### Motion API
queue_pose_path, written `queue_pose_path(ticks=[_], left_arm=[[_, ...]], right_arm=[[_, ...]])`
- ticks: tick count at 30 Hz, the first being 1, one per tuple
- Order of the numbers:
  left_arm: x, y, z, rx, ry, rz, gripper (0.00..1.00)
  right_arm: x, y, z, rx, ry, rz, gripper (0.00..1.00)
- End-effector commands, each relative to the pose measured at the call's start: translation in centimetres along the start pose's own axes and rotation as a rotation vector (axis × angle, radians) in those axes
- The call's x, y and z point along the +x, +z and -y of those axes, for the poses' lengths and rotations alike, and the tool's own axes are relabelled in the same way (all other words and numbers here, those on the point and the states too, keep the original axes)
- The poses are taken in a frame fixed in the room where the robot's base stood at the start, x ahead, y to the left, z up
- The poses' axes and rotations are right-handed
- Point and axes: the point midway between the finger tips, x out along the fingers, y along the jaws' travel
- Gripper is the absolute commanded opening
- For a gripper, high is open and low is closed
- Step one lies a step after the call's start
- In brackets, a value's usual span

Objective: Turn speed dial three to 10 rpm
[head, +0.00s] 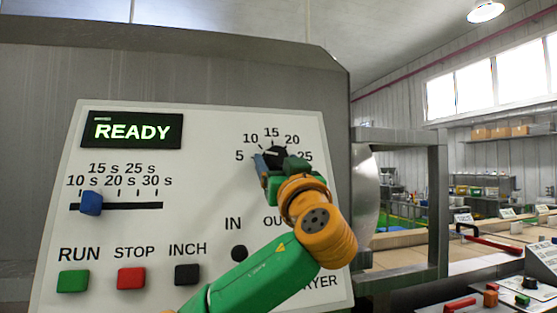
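The speed dial (275,153) is a black round knob on the white panel, with 5, 10, 15, 20 and 25 printed in an arc around it. Its pale pointer mark seems to point left, roughly toward 5 to 10; the exact setting is hard to read. My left gripper (277,164) is at the dial, with one finger at its left edge and one at its lower right. The lower part of the dial is hidden by the gripper. I cannot tell whether the fingers press on it. My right gripper is not in view.
The panel also has a lit READY display (132,130), a blue time slider (91,203), and green RUN (73,281), red STOP (131,278) and black INCH (187,274) buttons. A black IN knob (239,253) sits near my forearm, which covers part of the lower panel.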

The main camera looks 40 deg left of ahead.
Motion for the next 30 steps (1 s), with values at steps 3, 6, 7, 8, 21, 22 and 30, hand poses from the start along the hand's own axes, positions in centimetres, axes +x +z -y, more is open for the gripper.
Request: queue_pose_path(ticks=[3,6,7,8,21,22,30], left_arm=[[0.0,0.0,0.0,0.0,0.0,-0.001,0.36],[0.0,0.0,0.0,0.0,0.001,-0.001,0.11],[0.0,0.0,0.0,0.0,0.001,-0.001,0.1],[-0.1,0.0,0.0,0.0,0.001,-0.001,0.1],[-0.2,0.5,0.2,0.126,0.124,-0.001,0.11],[-0.2,0.5,0.3,0.143,0.139,-0.001,0.11],[0.1,-0.2,0.6,0.303,0.282,-0.002,0.1]], right_arm=[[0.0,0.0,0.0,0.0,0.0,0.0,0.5],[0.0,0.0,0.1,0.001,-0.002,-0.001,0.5],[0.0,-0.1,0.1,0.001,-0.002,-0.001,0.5],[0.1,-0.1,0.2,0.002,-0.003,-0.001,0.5],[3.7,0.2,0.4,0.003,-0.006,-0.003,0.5],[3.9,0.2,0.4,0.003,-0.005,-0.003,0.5],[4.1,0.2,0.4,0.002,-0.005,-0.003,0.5]])
